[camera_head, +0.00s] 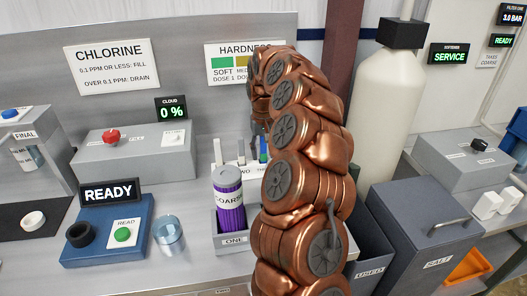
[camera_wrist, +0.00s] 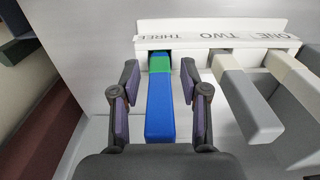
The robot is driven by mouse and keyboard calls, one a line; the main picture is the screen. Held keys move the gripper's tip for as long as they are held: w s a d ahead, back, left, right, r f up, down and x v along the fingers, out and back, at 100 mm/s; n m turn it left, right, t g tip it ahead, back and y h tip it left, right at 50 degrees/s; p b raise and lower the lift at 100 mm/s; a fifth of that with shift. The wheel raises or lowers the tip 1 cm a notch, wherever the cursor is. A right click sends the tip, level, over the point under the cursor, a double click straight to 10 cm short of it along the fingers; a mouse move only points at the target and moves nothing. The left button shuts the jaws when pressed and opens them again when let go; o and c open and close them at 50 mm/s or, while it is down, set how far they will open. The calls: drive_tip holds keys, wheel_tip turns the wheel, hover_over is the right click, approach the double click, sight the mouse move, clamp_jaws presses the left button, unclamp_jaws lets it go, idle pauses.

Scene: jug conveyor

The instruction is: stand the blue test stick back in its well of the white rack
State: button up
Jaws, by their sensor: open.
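The blue test stick (camera_wrist: 160,108) has a green band near the white rack (camera_wrist: 217,43). It appears to stand in the well marked THREE, its green end at the rack opening; its seating depth cannot be told. My gripper (camera_wrist: 160,82) is open, with one finger on each side of the stick and visible gaps between. In the head view, the blue stick (camera_head: 263,150) shows upright at the right end of the rack (camera_head: 255,169), beside my arm. The arm hides most of my gripper there.
A grey stick (camera_wrist: 245,100) and a pale stick (camera_wrist: 292,75) stand in the neighbouring wells. A purple canister (camera_head: 230,205) stands in front of the rack.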

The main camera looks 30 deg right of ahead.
drive_tip(key=shift+r, duration=0.1)
wheel_tip(320, 180, up, 8)
drive_tip(key=shift+w+d+r+b, duration=0.1)
drive_tip(key=shift+r+b, duration=0.05)
drive_tip(key=shift+b, duration=0.45)
drive_tip(key=shift+r, duration=1.9)
